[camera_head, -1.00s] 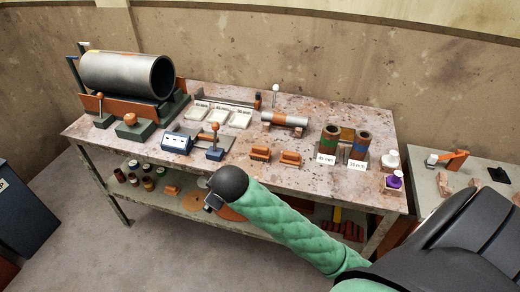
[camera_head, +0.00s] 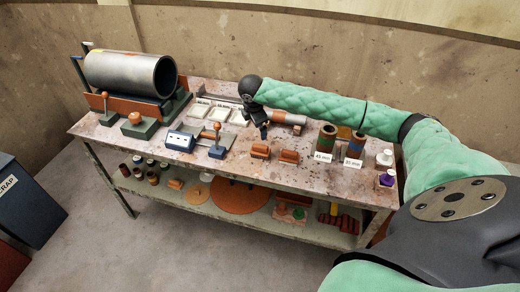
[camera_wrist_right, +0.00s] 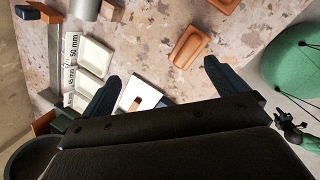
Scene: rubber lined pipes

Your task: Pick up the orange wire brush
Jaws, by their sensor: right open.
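Two orange blocks that look like brushes lie side by side near the table's front edge, a left one (camera_head: 259,150) and a right one (camera_head: 289,157). I cannot tell for sure which is the wire brush. My right gripper (camera_head: 260,127) is above the table, just behind the left block. In the right wrist view its jaws (camera_wrist_right: 160,78) are open and empty, and an orange block (camera_wrist_right: 188,47) shows beyond them, nearer the right finger. Another orange block (camera_wrist_right: 225,5) is cut by the top edge. My left gripper is not in view.
A blue instrument (camera_head: 181,140) and a clamp (camera_head: 217,142) stand left of the blocks. Two upright pipe pieces (camera_head: 326,142) with label cards stand to the right. White trays (camera_head: 221,112) and a silver tube (camera_head: 290,118) lie behind. A large pipe (camera_head: 130,73) is at the left.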

